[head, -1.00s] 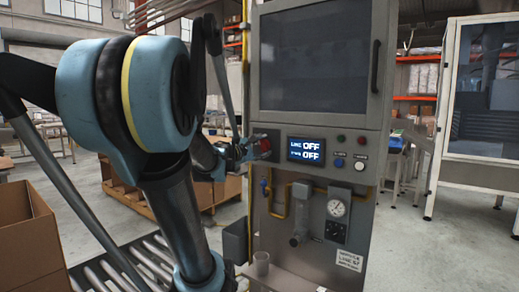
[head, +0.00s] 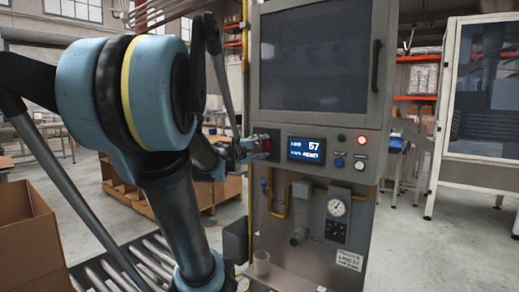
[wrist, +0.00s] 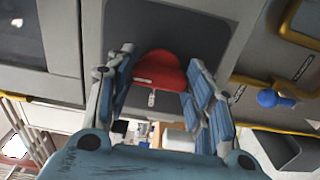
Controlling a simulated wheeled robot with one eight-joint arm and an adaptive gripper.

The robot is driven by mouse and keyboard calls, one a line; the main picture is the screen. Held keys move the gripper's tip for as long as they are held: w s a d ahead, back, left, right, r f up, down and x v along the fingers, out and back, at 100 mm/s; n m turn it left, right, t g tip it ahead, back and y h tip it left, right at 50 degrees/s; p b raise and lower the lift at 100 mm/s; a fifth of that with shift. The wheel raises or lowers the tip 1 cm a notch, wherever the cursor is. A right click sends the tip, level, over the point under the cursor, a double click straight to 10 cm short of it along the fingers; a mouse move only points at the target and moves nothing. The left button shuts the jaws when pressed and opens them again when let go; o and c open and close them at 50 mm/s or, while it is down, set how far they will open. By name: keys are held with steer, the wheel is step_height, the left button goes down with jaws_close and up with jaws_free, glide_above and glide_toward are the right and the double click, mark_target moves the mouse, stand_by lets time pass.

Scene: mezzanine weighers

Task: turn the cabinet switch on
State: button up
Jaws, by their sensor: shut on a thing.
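The cabinet switch (wrist: 160,68) is a red knob on a dark plate, seen in the wrist view between my fingers. My gripper (wrist: 161,62) is shut on it, with one blue-padded finger on each side. In the head view my gripper (head: 254,146) reaches the cabinet's (head: 318,118) front panel from the left and mostly hides the knob. The display (head: 306,149) right of it is lit and reads 57 on its upper line; the lower line is too small to read. The red lamp (head: 361,139) on the panel glows.
Below the panel are a gauge (head: 337,208), yellow piping and a blue-handled valve, which also shows in the wrist view (wrist: 270,98). An open cardboard box (head: 22,235) and a roller conveyor (head: 130,268) are at left.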

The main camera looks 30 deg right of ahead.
steer(key=shift+a+f, duration=0.1)
steer(key=shift+f, duration=0.05)
steer(key=o, duration=1.1)
steer(key=shift+c, duration=0.2)
steer(key=v, duration=1.2)
steer(key=shift+f, duration=0.1)
